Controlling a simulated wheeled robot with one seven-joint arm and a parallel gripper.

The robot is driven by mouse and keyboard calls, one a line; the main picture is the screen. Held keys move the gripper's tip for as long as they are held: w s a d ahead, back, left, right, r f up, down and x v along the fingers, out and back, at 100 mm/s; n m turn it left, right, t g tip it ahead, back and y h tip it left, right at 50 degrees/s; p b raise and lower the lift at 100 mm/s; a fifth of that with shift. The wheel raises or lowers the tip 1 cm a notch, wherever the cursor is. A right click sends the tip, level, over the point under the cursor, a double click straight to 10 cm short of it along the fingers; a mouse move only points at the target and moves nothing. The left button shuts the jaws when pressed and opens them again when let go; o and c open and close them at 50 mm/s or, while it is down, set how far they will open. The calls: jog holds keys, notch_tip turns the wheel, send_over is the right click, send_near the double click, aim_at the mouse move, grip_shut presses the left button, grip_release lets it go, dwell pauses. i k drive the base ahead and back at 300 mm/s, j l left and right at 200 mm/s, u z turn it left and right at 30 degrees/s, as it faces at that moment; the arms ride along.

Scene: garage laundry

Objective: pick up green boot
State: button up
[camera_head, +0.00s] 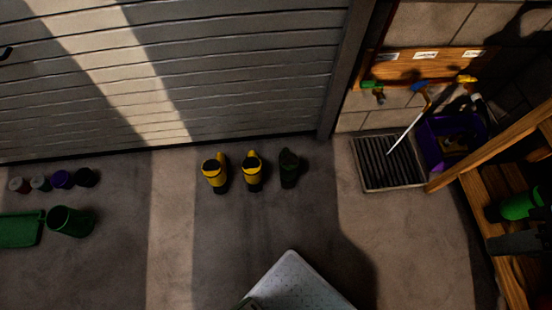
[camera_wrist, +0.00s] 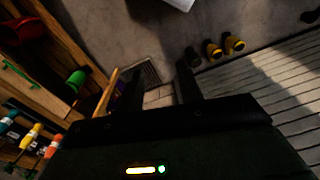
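The dark green boot (camera_head: 289,168) stands on the concrete floor just in front of the slatted garage door, at the right end of a row of boots. It also shows in the wrist view as a dark shape (camera_wrist: 193,56), its green hard to make out in the shade. Two yellow boots (camera_head: 215,172) (camera_head: 252,170) stand to its left in the head view. My gripper (camera_wrist: 158,80) is open in the wrist view, with nothing seen between its dark fingers. The boot appears apart from the fingers, beyond the right one. My gripper does not show in the head view.
A grated tray (camera_head: 388,162) and a purple bin (camera_head: 450,142) lie right of the boots. A wooden shelf (camera_head: 495,230) stands at the right edge. A green bucket (camera_head: 70,221) and several small pots stand at left. The floor in front of the boots is largely clear.

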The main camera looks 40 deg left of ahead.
aim_at(289, 163)
jog(key=u, duration=1.4)
